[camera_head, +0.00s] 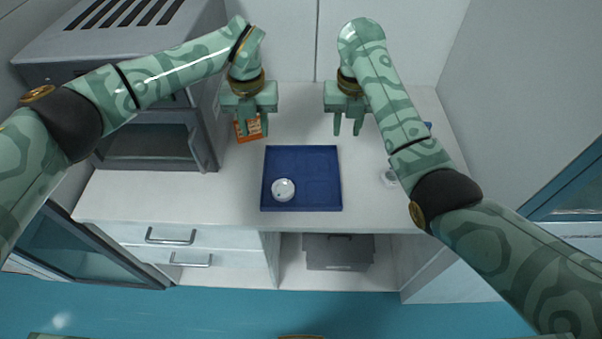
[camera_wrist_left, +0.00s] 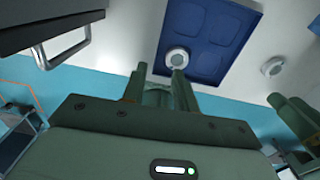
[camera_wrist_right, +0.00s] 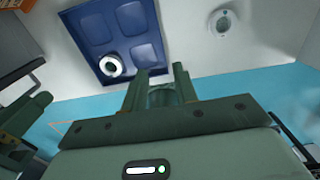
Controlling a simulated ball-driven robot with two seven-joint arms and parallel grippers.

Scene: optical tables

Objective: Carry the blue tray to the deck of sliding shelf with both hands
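The blue tray (camera_head: 318,165) lies flat on the white counter, with a round white item (camera_head: 283,190) in its front left compartment. The tray also shows in the left wrist view (camera_wrist_left: 215,25) and the right wrist view (camera_wrist_right: 130,18). My left gripper (camera_head: 258,126) is above the counter, behind the tray's left side, fingers apart and empty. My right gripper (camera_head: 347,127) is behind the tray's right side, also open and empty. Neither touches the tray. A grey unit (camera_head: 338,252) stands in the open bay below the counter; I cannot tell if it is the sliding shelf.
A grey oven-like machine (camera_head: 150,140) stands left of the tray. An orange box (camera_head: 248,131) is by my left gripper. A small round white item (camera_head: 389,177) lies right of the tray, near my right arm. White drawers (camera_head: 185,245) are below left. Counter around the tray is mostly clear.

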